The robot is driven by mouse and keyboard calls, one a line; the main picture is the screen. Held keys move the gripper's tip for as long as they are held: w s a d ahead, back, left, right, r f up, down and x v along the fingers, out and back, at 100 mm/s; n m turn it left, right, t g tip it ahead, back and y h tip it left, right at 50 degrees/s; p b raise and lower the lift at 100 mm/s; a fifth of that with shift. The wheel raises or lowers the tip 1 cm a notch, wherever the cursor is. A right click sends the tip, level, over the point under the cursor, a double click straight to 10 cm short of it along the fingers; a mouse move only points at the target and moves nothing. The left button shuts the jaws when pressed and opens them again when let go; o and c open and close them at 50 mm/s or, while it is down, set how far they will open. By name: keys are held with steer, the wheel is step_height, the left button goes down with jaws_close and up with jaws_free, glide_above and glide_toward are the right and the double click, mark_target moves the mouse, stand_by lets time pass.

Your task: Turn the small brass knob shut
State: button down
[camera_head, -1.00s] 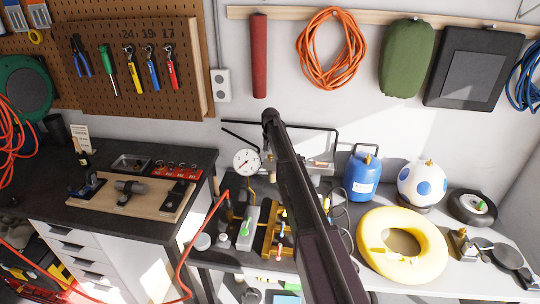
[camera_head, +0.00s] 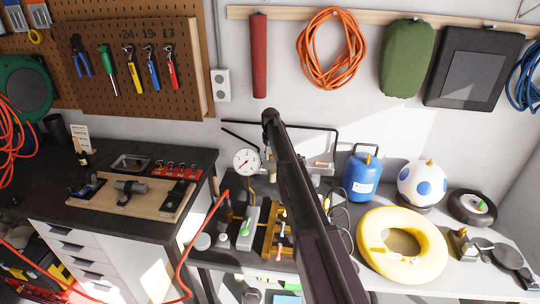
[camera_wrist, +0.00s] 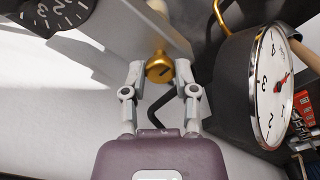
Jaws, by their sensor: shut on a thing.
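The small brass knob (camera_wrist: 159,68) is in the upper middle of the wrist view, on a brass stem in front of a pale plate. It has a dark mark on its face. My gripper (camera_wrist: 160,74) has one finger on each side of the knob and is shut on it. A round white pressure gauge (camera_wrist: 274,88) with a red needle stands to the right of the gripper. In the head view the gauge (camera_head: 246,162) is left of my dark arm, which hides the knob and most of my gripper.
A dark dial (camera_wrist: 58,14) shows at the wrist view's upper left. In the head view, a blue gas canister (camera_head: 362,176), a white-and-blue ball (camera_head: 422,184) and a yellow ring (camera_head: 436,246) stand right of my arm. A red hose (camera_head: 187,252) hangs in front of the bench.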

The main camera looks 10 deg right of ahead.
stand_by(0.4)
steer(key=shift+c, duration=2)
jaws_free()
